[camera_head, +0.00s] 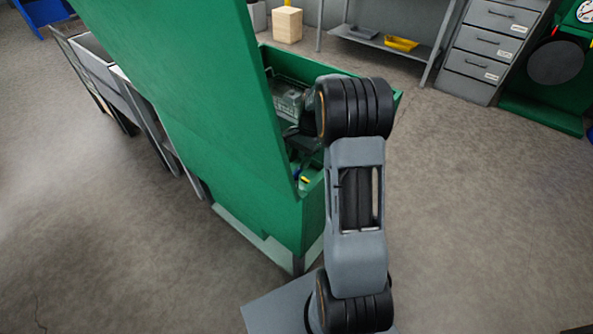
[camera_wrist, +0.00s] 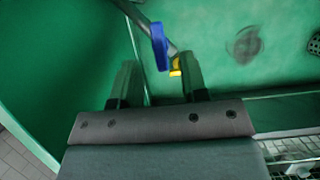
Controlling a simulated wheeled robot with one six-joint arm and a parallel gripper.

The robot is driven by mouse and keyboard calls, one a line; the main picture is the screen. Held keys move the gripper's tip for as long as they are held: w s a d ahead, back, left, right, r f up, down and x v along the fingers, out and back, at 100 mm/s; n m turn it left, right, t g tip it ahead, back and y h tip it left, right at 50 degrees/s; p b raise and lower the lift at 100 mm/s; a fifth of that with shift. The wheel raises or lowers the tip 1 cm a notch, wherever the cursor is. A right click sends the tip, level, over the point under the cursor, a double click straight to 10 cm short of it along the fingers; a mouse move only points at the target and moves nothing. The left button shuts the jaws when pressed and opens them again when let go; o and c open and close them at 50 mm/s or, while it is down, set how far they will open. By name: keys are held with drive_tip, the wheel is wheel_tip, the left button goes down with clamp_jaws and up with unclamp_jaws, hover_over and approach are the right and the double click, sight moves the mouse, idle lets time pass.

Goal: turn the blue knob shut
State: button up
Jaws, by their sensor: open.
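The blue knob (camera_wrist: 159,45) is a flat, long handle on a grey pipe (camera_wrist: 133,14) in the wrist view, with a small yellow part (camera_wrist: 175,67) beside it. My gripper (camera_wrist: 158,70) is open, with one dark green finger on each side. The knob's lower end shows between the fingertips in the picture; I cannot tell whether it is at their depth, and I see no contact. The yellow part shows close to the right finger. In the head view, the yellow part (camera_head: 305,180) is small inside the green bin, and my arm hides much of the area.
A tall green panel (camera_head: 190,90) stands left of my arm, and the green bin's far rim (camera_head: 310,60) runs behind it. A grey basket (camera_head: 288,100) lies inside the bin. In the wrist view a green wall is close on the left. Open floor (camera_head: 480,220) lies to the right.

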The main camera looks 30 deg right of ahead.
sight(296, 171)
drive_tip(key=shift+x, duration=1.95)
drive_tip(key=shift+c, duration=0.3)
clamp_jaws()
